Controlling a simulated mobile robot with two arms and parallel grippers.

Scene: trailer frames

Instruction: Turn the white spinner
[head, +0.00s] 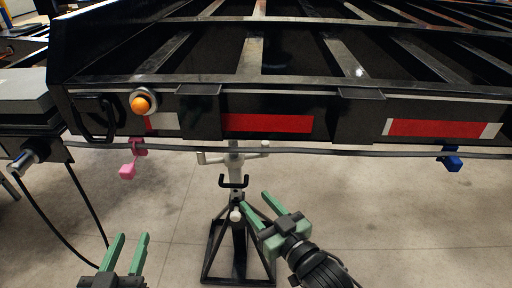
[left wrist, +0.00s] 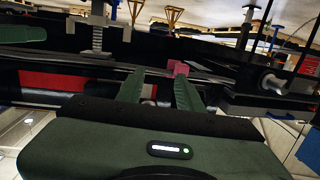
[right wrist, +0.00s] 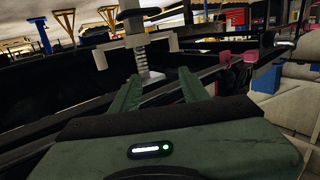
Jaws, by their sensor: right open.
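The white spinner (head: 236,158) is a cross-shaped handle on an upright post below the trailer's front beam. It also shows in the right wrist view (right wrist: 160,43), with bars to both sides and a threaded rod below. My right gripper (head: 256,200) is open and empty, just below and right of the spinner in the head view; its fingers (right wrist: 159,76) point toward the spinner and look apart from it. My left gripper (head: 132,238) is open and empty at the lower left, away from the spinner. A pink clip shows beyond its fingers (left wrist: 158,76).
The black trailer frame (head: 290,103) with red-white reflectors spans the top. A dark stand (head: 212,250) rises below the spinner. A pink clip (head: 128,170) and blue clip (head: 452,163) hang from a grey cable. Black hoses hang at the left. The concrete floor is open at right.

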